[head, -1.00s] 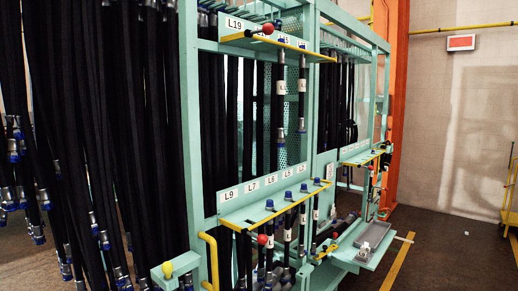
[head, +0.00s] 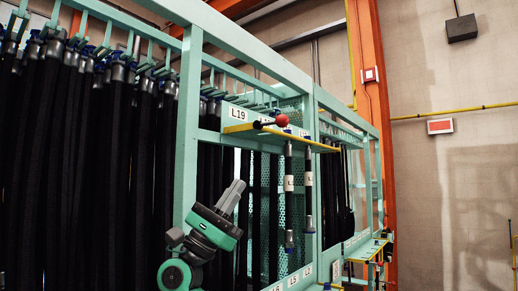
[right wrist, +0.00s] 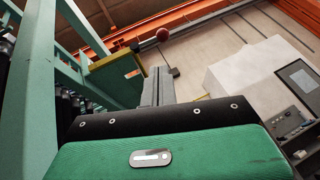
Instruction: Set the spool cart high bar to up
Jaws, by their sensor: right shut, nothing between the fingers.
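The spool cart is a teal frame (head: 188,100) with black hoses hanging in it. Its upper shelf (head: 240,114) carries the label L19 and a yellow front edge. A short dark bar with a red ball knob (head: 281,120) sticks out sideways above this edge, lying nearly level. The red ball (right wrist: 162,34) also shows in the right wrist view, beyond the fingertips. My right gripper (head: 238,186) is shut and empty, below and left of the knob, apart from it. In the right wrist view its grey fingers (right wrist: 159,80) are together. My left gripper is not in view.
Several black hoses (head: 70,170) hang at the left, close to my right arm. Two short hoses (head: 289,190) hang from the upper shelf. An orange column (head: 370,80) stands behind the cart. The floor is out of the head view.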

